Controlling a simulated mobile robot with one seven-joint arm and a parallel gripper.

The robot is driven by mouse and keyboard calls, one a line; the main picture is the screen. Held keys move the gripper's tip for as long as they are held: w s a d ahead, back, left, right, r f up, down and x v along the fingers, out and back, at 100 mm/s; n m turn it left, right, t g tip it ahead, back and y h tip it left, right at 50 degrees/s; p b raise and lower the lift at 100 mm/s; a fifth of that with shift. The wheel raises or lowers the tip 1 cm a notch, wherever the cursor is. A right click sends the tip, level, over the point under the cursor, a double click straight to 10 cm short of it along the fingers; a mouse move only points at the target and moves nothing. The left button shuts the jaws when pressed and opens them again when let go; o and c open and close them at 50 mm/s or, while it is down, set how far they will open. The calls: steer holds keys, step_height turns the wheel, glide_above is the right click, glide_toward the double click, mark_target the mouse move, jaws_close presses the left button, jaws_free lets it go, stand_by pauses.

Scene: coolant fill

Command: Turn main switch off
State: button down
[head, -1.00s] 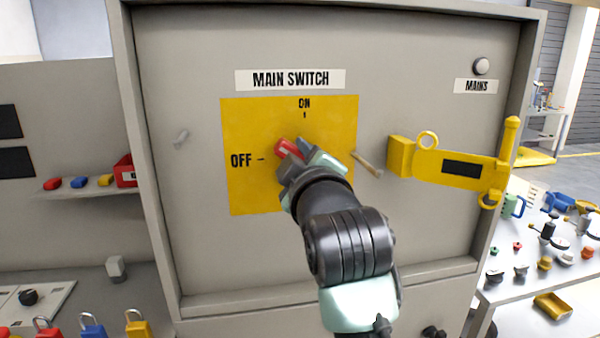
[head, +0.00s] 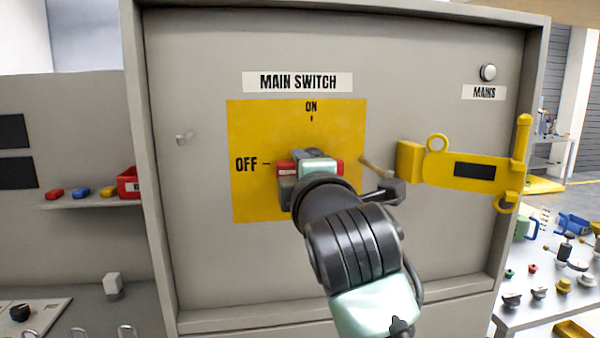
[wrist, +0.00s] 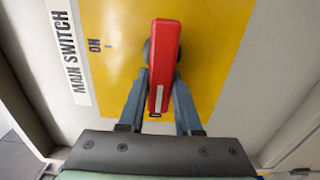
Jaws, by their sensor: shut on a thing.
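The red switch handle (head: 286,168) sits on the yellow plate (head: 250,200) under the "MAIN SWITCH" label (head: 298,82). In the head view the handle lies level, with its left end in line with the OFF mark (head: 250,164). In the wrist view the red handle (wrist: 165,65) stands between the two blue-grey fingers of my gripper (wrist: 160,105), which are shut on it. The ON mark (head: 311,107) is above the handle. My gripper (head: 305,158) and wrist cover the middle of the handle in the head view.
A yellow hinged bar (head: 440,165) is fixed right of the plate. A round MAINS lamp (head: 488,72) is at the upper right. A shelf with coloured pieces (head: 80,192) is on the left. A cluttered table (head: 530,310) stands at the right.

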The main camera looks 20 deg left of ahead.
steer(key=shift+f, duration=0.1)
stand_by(0.3)
steer(key=c, duration=0.6)
jaws_free()
steer(key=b+v, duration=0.2)
steer(key=v, duration=1.1)
